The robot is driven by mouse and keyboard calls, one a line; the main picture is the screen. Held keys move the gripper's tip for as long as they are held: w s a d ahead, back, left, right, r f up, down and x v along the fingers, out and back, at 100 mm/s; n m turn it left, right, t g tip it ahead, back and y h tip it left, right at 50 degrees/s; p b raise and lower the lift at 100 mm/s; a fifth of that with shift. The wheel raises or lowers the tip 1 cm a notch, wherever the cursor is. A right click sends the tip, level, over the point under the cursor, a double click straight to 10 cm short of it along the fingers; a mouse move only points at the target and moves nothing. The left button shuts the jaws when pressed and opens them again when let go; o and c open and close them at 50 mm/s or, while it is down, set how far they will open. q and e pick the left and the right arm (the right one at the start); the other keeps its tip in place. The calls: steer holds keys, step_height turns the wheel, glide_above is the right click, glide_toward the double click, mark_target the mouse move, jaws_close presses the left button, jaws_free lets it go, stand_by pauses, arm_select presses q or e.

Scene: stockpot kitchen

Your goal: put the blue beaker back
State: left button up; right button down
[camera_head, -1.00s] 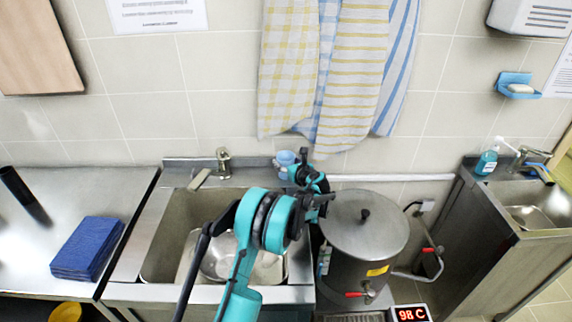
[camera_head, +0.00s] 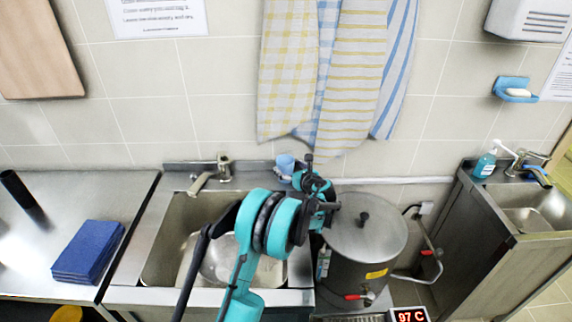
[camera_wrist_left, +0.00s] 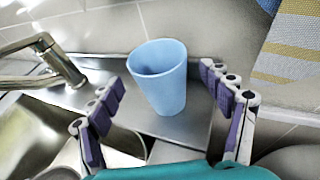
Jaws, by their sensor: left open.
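The blue beaker (camera_wrist_left: 160,78) stands upright on the metal ledge behind the sink, against the tiled wall. In the head view only part of the beaker (camera_head: 285,163) shows, just beyond my left gripper. My left gripper (camera_head: 308,172) is open. In the left wrist view its two padded fingers (camera_wrist_left: 166,96) are spread, one to each side of the beaker, with clear gaps between them and the beaker. My right gripper is not in view.
A faucet (camera_head: 223,168) stands left of the beaker, over a sink with a steel bowl (camera_head: 222,262) in it. A lidded stockpot (camera_head: 368,228) stands right of my left gripper. Towels (camera_head: 350,80) hang above. A blue cloth stack (camera_head: 88,252) lies on the left counter.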

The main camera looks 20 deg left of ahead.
arm_select(q)
steer(key=s+d+r+n+g+h, duration=0.1)
steer(key=s+d+r+n+h, duration=0.2)
steer(key=s, duration=0.5)
steer(key=s+d+r+n+h+p, duration=0.1)
steer(key=s+d+r+n, duration=0.25)
steer(key=s+n, duration=0.35)
steer(key=s+d+r+n+g+h, duration=0.1)
steer(key=s+d+r+n, duration=0.25)
steer(key=s, duration=0.55)
steer(key=s+d+f+n+h, duration=0.1)
steer(key=s+d+n+h, duration=0.2)
steer(key=s+n, duration=0.3)
steer(key=s+d+f+n+h, duration=0.2)
steer(key=s+d+n, duration=0.3)
steer(key=s, duration=0.8)
steer(key=shift+s+d+f+n+h, duration=0.15)
steer(key=shift+s+d+n+h, duration=0.05)
steer(key=shift+n+h, duration=0.5)
